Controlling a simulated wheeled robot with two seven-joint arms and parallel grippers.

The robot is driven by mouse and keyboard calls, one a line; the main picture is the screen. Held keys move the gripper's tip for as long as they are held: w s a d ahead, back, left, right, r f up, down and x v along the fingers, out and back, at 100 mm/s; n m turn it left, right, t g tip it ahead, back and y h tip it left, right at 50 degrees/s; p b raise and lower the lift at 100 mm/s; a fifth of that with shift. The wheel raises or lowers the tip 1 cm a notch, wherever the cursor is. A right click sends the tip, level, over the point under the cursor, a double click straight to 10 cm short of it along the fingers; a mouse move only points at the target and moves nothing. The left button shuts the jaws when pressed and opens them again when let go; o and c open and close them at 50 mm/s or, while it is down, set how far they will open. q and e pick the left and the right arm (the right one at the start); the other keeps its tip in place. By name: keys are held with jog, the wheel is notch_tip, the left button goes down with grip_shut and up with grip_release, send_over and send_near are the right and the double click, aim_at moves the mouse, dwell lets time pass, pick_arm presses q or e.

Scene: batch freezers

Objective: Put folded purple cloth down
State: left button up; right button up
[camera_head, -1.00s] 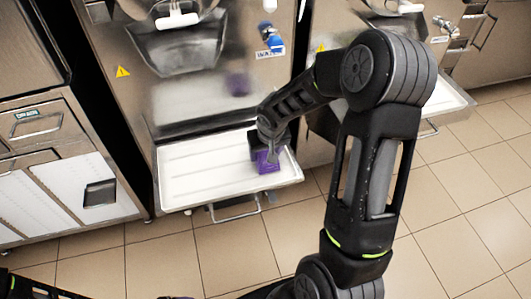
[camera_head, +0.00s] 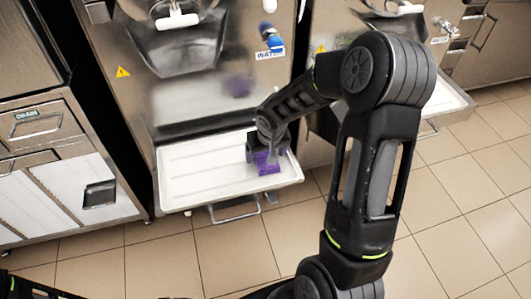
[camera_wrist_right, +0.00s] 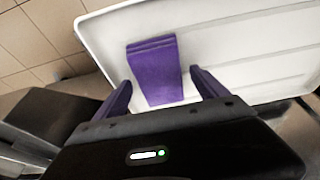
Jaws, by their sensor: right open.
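The folded purple cloth (camera_head: 268,168) lies on the white tray (camera_head: 190,180) near its right end. In the right wrist view the cloth (camera_wrist_right: 156,72) lies flat on the tray (camera_wrist_right: 250,45). My right gripper (camera_head: 266,160) is at the cloth in the head view, partly covering it. In the right wrist view the fingers of my right gripper (camera_wrist_right: 158,82) are apart, one on each side of the cloth, with gaps between. At the lower left of the head view only a dark piece of my left arm shows; its gripper is not visible.
The tray juts out from a steel machine (camera_head: 225,110) with a blue tap (camera_head: 272,40) above. A handle (camera_head: 236,210) hangs below the tray. A second machine with a white tray (camera_head: 450,98) stands right. The rest of the tray is bare.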

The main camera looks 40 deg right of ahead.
jog(key=p+v, duration=0.1)
jog(key=v, duration=1.1)
jog(key=shift+p, duration=0.35)
jog(key=shift+r, duration=0.1)
